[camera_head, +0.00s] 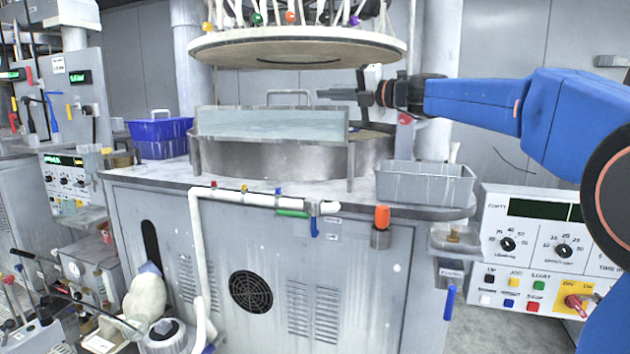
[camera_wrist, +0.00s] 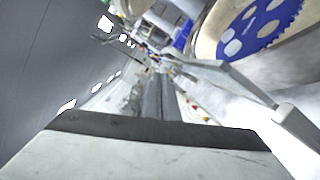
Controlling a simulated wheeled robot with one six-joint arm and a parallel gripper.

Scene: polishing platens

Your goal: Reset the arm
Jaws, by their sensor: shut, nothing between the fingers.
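My gripper (camera_head: 337,93) is at the end of my blue arm, which reaches in from the right in the head view. It points left and hangs above the round metal basin (camera_head: 375,155) of the polishing machine, below the raised upper platen (camera_head: 290,50). The fingers look closed together, with nothing held between them. In the wrist view the shut fingers (camera_wrist: 158,98) show in the middle. A blue toothed disc (camera_wrist: 250,30) shows at the upper right of that view.
A clear splash guard (camera_head: 270,124) stands at the basin's front. A grey bin (camera_head: 425,184) is on the machine's right corner, and a blue bin (camera_head: 160,136) is at its left. A control panel (camera_head: 535,250) stands at the lower right, below my arm.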

